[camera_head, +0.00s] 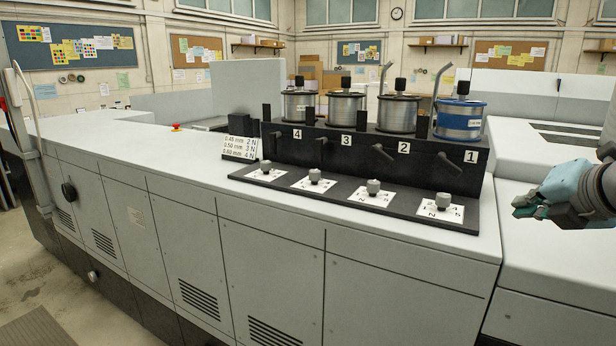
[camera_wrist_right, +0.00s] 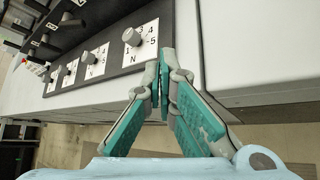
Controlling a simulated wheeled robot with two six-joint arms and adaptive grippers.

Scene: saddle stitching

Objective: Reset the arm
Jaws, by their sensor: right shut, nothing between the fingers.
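My right gripper (camera_head: 532,206) is at the right side of the head view, in the air to the right of the black stitching unit. In the right wrist view its teal fingers (camera_wrist_right: 160,82) meet at the tips with nothing between them. The black unit (camera_head: 376,157) stands on the grey machine, with numbered stations 4, 3, 2, 1 from left to right. The blue-rimmed wire spool (camera_head: 460,121) sits above station 1. Station 1's knob (camera_head: 442,201) is on a white dial plate and also shows in the right wrist view (camera_wrist_right: 131,37). My left gripper is not in view.
Three more wire spools (camera_head: 345,108) stand to the left of the blue one. A small card with wire sizes (camera_head: 240,147) leans at the unit's left end.

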